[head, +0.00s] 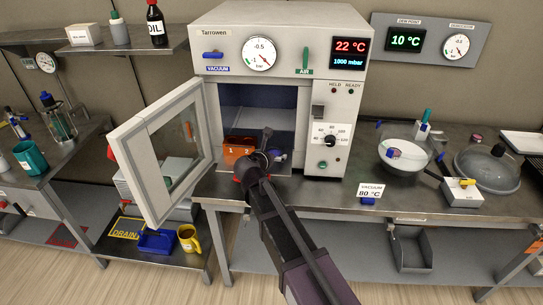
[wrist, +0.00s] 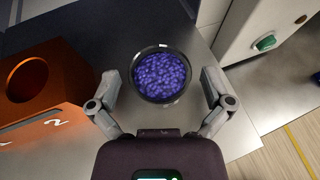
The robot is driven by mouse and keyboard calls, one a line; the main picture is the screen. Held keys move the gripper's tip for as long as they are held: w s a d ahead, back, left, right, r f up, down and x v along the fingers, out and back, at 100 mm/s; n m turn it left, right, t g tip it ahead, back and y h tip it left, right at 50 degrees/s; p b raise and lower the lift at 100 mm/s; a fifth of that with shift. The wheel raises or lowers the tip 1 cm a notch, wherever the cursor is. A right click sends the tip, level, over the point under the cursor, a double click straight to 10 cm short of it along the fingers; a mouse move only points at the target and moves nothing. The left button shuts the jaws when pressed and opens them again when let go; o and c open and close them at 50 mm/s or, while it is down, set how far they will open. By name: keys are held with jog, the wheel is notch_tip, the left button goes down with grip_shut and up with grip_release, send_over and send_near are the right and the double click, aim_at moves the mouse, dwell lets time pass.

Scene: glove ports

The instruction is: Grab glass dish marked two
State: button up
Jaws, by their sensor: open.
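A round dish with a dark rim, full of blue-violet beads (wrist: 160,76), sits on a grey surface in the wrist view. No number shows on the dish. My gripper (wrist: 160,86) is open, with one finger on each side of the dish and a visible gap to its rim on both sides. An orange block (wrist: 52,72) with an empty round hole and a white "2" on its front lies to the left of the dish. In the head view, my gripper (head: 268,157) is at the open cabinet's mouth, beside the orange block (head: 238,147); the dish is hard to make out there.
The vacuum oven (head: 330,75) has its windowed door (head: 129,142) swung open to the left. The oven's front panel with a green knob (wrist: 265,43) stands right of my gripper.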

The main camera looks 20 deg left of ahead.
jog(key=c, duration=1)
jog(key=shift+r, duration=0.2)
notch_tip(320, 180, up, 4)
jog(key=p, duration=0.3)
jog(key=shift+f+p, duration=0.25)
jog(key=shift+p, duration=0.15)
jog(key=s+a+r+p, duration=0.1)
jog(key=s+a, duration=0.1)
jog(key=s, duration=1.3)
jog(key=shift+s+a, duration=0.35)
jog(key=shift+s, duration=0.05)
